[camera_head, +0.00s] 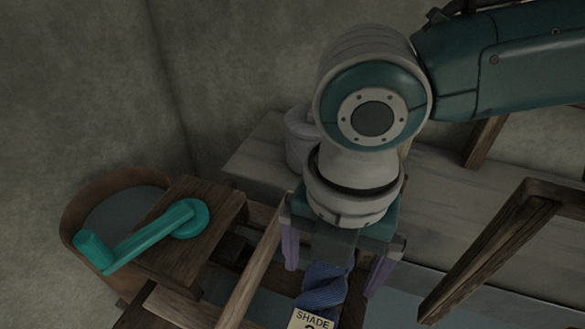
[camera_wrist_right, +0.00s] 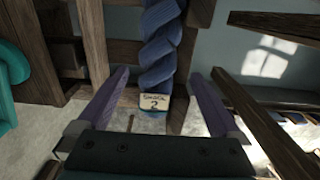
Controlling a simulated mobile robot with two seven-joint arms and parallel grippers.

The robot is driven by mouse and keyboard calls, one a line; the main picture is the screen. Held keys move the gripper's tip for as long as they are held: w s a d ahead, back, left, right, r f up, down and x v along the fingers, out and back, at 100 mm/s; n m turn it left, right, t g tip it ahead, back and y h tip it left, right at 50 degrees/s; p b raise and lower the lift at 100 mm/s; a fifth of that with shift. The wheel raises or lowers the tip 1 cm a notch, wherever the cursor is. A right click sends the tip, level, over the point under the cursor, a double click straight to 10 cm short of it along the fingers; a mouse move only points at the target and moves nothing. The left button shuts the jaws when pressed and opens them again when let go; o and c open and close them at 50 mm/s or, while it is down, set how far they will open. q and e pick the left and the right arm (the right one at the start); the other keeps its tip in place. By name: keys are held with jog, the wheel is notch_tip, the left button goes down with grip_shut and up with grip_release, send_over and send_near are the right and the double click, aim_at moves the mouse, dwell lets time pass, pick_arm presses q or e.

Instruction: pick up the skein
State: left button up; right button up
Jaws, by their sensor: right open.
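The skein (camera_head: 324,285) is a twisted blue hank of yarn with a cream tag reading "SHADE" at its lower end. In the right wrist view the skein (camera_wrist_right: 160,45) runs down from the top edge, and its tag (camera_wrist_right: 154,102) reads "2". My right gripper (camera_head: 331,282) is open, with one purple finger on each side of the skein in the picture. In the wrist view the open fingers (camera_wrist_right: 157,73) also flank it, with gaps on both sides. I cannot tell how deep the skein sits between them. The gripper's body hides its upper part in the head view. My left gripper is out of view.
A teal crank handle (camera_head: 150,235) sits on a wooden block (camera_head: 215,232) at the left, beside a round brown tub (camera_head: 95,200). A pale jar (camera_head: 299,135) stands on the grey bench (camera_head: 262,150) behind. Wooden loom beams (camera_head: 490,255) rise at the right.

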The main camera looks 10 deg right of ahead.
aim_at(327, 279)
jog(key=f, duration=0.3)
jog(key=f+b, duration=0.1)
jog(key=f, duration=0.1)
jog(key=shift+w, duration=0.3)
